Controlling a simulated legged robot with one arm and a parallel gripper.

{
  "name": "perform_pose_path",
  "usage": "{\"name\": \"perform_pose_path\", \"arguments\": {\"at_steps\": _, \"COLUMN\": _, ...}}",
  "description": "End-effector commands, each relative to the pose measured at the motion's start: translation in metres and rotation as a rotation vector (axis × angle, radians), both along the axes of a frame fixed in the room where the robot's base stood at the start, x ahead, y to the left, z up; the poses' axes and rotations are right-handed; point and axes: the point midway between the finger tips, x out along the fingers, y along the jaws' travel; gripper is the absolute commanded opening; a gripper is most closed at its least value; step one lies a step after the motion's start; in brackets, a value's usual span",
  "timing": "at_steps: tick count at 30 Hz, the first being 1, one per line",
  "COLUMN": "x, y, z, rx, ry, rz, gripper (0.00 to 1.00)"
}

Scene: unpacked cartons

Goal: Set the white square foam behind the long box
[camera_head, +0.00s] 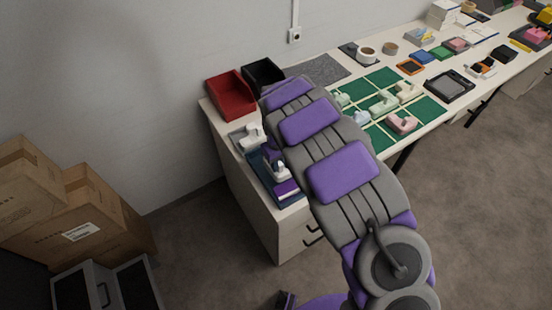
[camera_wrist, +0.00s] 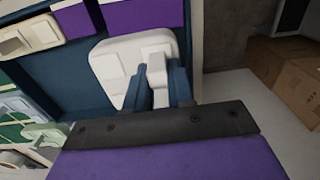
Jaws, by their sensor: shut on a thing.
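The white square foam (camera_wrist: 106,68) is a rounded white plate with a raised block in the wrist view. My gripper (camera_wrist: 160,82) has its blue fingers shut on that block. The foam is over or in a dark blue tray (camera_wrist: 57,76); I cannot tell whether it touches the floor of it. Purple pieces (camera_wrist: 144,14) lie just beyond the foam. In the head view a white piece (camera_head: 278,171), seemingly this foam, shows by the blue tray beside my arm, which hides most of my gripper. I cannot tell for sure which thing is the long box.
Another white piece (camera_head: 252,138) sits behind the blue tray. A red bin (camera_head: 231,95) and a black bin (camera_head: 262,74) stand at the table's back left corner. Green mats (camera_head: 424,111) with pastel pieces lie right of my arm. Brown cartons (camera_head: 93,223) stand on the floor at left.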

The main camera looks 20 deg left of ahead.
Motion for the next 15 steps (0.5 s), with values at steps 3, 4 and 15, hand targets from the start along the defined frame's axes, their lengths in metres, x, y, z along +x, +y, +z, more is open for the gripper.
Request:
{"name": "perform_pose_path", "arguments": {"at_steps": 3, "x": 0.0005, "y": 0.0071, "z": -0.0100, "rx": -0.006, "ry": -0.001, "rz": 0.003, "gripper": 0.00}}
{"name": "perform_pose_path", "arguments": {"at_steps": 4, "x": 0.0007, "y": 0.0085, "z": -0.0095, "rx": -0.007, "ry": -0.002, "rz": 0.003, "gripper": 0.00}}
{"name": "perform_pose_path", "arguments": {"at_steps": 15, "x": 0.0000, "y": 0.0098, "z": -0.0058, "rx": -0.004, "ry": -0.002, "rz": 0.003, "gripper": 0.00}}
